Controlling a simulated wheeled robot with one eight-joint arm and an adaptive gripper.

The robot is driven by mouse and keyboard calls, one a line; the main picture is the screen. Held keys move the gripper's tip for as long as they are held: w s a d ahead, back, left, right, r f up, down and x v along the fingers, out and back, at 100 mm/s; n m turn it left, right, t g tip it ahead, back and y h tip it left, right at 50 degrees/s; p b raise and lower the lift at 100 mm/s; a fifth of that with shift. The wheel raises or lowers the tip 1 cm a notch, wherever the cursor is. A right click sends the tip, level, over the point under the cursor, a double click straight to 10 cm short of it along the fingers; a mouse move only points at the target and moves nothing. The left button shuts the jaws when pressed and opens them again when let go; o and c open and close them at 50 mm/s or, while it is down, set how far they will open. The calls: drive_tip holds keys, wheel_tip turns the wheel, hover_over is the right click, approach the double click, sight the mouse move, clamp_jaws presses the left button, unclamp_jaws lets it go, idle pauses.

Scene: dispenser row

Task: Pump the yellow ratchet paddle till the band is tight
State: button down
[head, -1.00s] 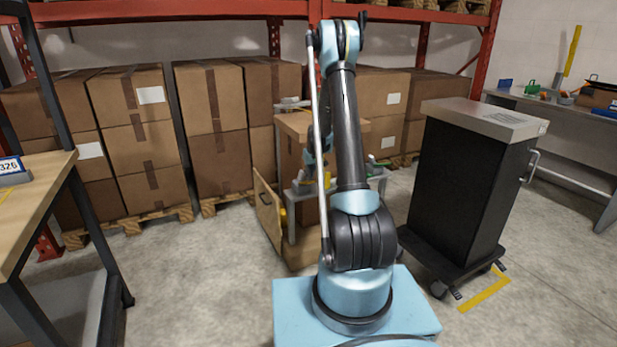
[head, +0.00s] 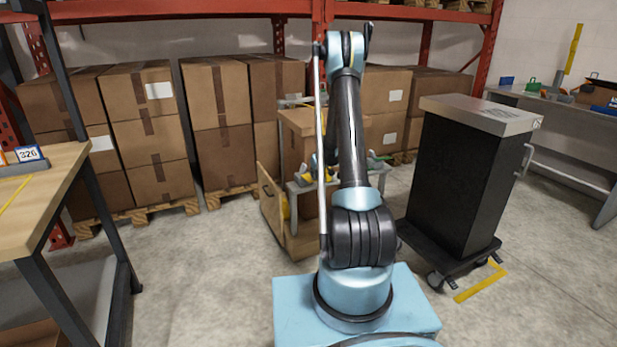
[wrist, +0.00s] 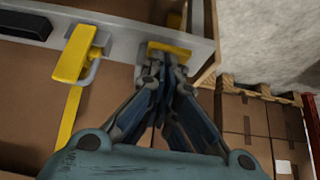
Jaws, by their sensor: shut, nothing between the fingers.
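In the wrist view a yellow paddle (wrist: 75,53) sits on a grey bracket on a grey rail, with a yellow band (wrist: 70,120) running down below it over brown cardboard. A second yellow part (wrist: 169,49) sits further right on the rail, partly hidden by my fingertips. I cannot tell for sure which is the ratchet paddle. My gripper (wrist: 164,62) is shut and empty, its tips at or just in front of this right-hand part; contact is unclear. In the head view my arm hides most of the work spot.
The grey rail stand (head: 300,190) holds several small fittings around a carton. An open wooden panel (head: 270,205) stands at its left. A black cabinet on castors (head: 462,185) is close at right, a wooden-topped table (head: 45,190) at left. Stacked cartons (head: 150,130) stand behind.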

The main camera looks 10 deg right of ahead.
drive_tip(key=shift+s+d+f, duration=0.25)
drive_tip(key=shift+f, duration=0.15)
drive_tip(key=shift+a+r, duration=0.15)
drive_tip(key=shift+a, duration=0.2)
drive_tip(key=shift+r, duration=0.8)
drive_tip(key=shift+w+r, duration=0.1)
drive_tip(key=shift+r, duration=0.1)
drive_tip(key=r, duration=0.3)
drive_tip(key=shift+w+a+r, duration=0.2)
drive_tip(key=shift+w+r, duration=0.1)
drive_tip(key=shift+w, duration=0.05)
drive_tip(key=v, duration=0.9)
drive_tip(key=shift+r, duration=0.35)
